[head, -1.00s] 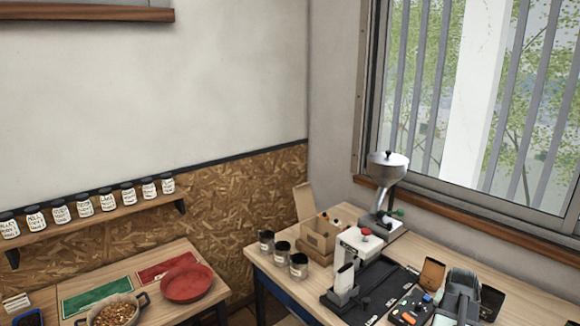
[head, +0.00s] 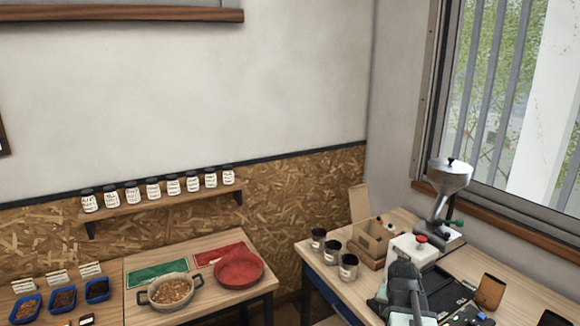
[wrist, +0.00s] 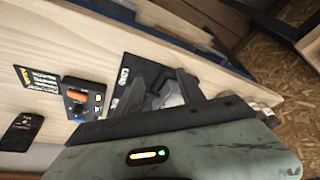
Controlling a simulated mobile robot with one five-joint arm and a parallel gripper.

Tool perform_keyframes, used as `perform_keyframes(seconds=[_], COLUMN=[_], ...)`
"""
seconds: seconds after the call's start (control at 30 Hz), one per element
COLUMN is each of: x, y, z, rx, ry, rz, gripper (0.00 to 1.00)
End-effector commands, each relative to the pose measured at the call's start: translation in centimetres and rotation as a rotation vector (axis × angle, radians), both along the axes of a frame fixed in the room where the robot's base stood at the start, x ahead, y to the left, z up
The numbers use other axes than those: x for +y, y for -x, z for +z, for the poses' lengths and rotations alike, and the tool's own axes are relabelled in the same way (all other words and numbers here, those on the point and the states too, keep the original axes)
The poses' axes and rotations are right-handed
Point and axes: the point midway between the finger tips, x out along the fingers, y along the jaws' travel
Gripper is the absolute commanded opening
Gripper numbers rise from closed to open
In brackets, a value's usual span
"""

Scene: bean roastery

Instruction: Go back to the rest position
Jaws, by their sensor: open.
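In the head view my arm rises at the lower right in front of the right-hand table (head: 320,282). It hides part of the white machine with a red knob (head: 412,248). The fingertips cannot be made out clearly in the head view.
A steel grinder (head: 450,178) stands behind the white machine. The left table holds a pot of beans (head: 170,291), a red pan (head: 239,270) and blue trays (head: 62,300). A gap separates the tables.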

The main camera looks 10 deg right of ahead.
Motion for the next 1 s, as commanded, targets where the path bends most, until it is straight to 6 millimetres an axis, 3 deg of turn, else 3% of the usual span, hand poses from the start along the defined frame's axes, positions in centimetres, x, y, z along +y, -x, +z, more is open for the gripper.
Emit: perform_keyframes(seconds=[0.03, 0.2, 0.3, 0.4, 0.53, 1.0], x=[4.7, 19.0, 25.4, 29.2, 29.3, 29.2], y=[-1.2, -2.2, -0.8, 1.5, 4.4, 4.6], z=[-0.2, -0.9, -1.2, -1.5, -1.6, -1.6], rx=[0.016, 0.097, 0.159, 0.231, 0.331, 0.345], ry=[-0.008, -0.037, -0.052, -0.07, -0.101, -0.103], rz=[0.078, 0.329, 0.453, 0.542, 0.585, 0.598], gripper=[0.46, 0.46, 0.46, 0.46, 0.46, 0.46])
